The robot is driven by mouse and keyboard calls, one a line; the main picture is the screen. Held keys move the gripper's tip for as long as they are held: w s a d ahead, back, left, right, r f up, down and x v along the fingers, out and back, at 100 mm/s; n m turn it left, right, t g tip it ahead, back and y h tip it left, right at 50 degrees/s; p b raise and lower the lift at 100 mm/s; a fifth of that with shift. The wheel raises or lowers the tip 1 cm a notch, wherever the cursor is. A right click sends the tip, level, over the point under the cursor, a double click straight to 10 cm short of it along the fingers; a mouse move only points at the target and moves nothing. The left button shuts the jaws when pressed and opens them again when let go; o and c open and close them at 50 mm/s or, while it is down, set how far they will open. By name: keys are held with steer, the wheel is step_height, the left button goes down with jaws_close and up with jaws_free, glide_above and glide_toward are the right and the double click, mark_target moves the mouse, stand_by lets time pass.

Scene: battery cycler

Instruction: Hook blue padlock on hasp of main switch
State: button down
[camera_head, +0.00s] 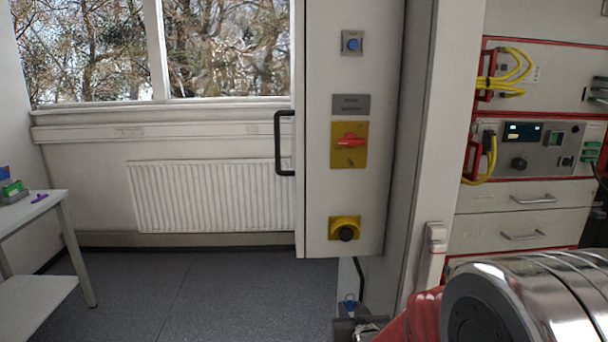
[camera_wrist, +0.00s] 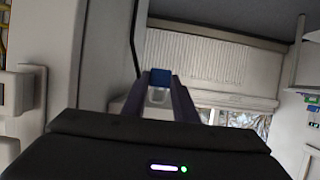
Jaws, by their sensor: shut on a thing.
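The blue padlock (camera_head: 349,304) shows small at the bottom of the head view, at the end of my gripper (camera_head: 350,318). In the wrist view the padlock's blue body (camera_wrist: 160,77) sits between the two fingertips (camera_wrist: 160,84), with a pale loop beside it that looks like the shackle. My gripper is shut on the padlock. The main switch (camera_head: 349,144) is a yellow plate with a red handle set crosswise, on the tall grey cabinet panel. It is well above my gripper and apart from it. The hasp is too small to make out clearly.
A blue button (camera_head: 352,42) is above the switch and a yellow-and-black knob (camera_head: 345,228) below it. A black door handle (camera_head: 284,143) sticks out on the panel's left. Instruments with yellow cables (camera_head: 508,70) stand right. A white table (camera_head: 38,210) is far left. Floor between is clear.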

steer(key=s+f, duration=0.3)
steer(key=f, duration=0.3)
steer(key=shift+s+f, duration=0.15)
steer(key=shift+s, duration=0.1)
steer(key=shift+s, duration=0.1)
